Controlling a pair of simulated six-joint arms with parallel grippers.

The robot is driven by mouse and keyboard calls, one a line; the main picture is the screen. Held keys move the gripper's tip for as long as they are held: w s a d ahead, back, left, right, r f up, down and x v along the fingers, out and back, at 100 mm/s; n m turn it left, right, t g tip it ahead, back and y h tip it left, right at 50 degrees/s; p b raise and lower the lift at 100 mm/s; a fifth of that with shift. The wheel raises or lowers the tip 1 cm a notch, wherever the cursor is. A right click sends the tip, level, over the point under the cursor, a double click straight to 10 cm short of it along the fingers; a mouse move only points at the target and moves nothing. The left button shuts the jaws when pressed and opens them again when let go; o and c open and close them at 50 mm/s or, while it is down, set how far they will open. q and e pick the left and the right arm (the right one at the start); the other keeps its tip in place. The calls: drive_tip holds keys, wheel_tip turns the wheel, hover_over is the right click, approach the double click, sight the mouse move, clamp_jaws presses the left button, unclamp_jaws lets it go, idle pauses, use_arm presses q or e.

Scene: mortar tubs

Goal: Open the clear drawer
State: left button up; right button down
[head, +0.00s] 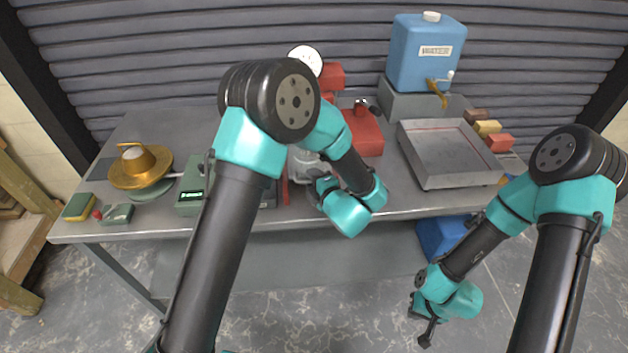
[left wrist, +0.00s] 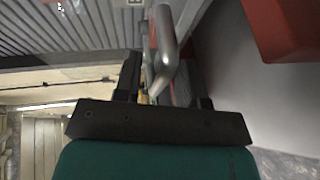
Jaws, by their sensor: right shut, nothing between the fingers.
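My left gripper (head: 310,180) reaches over the table's front edge, partly covered by its own arm. In the left wrist view its two dark fingers (left wrist: 165,90) stand apart, with a smooth grey bar (left wrist: 166,50), like a handle, showing between them. I see gaps at both sides of the bar, and cannot tell whether it is touched. A pale, clear-looking object (head: 302,166) is just beyond the left gripper in the head view, partly hidden. I cannot tell if it is the clear drawer. My right gripper (head: 425,332) is shut and empty, low in front of the table.
A red machine (head: 366,132) stands behind the left gripper. A metal tray (head: 450,155) and blue water container (head: 425,60) are to the right.

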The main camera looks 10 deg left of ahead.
use_arm(q)
drive_tip(key=shift+s, duration=0.1)
drive_tip(key=v, duration=1.7)
drive_tip(key=shift+s, duration=0.1)
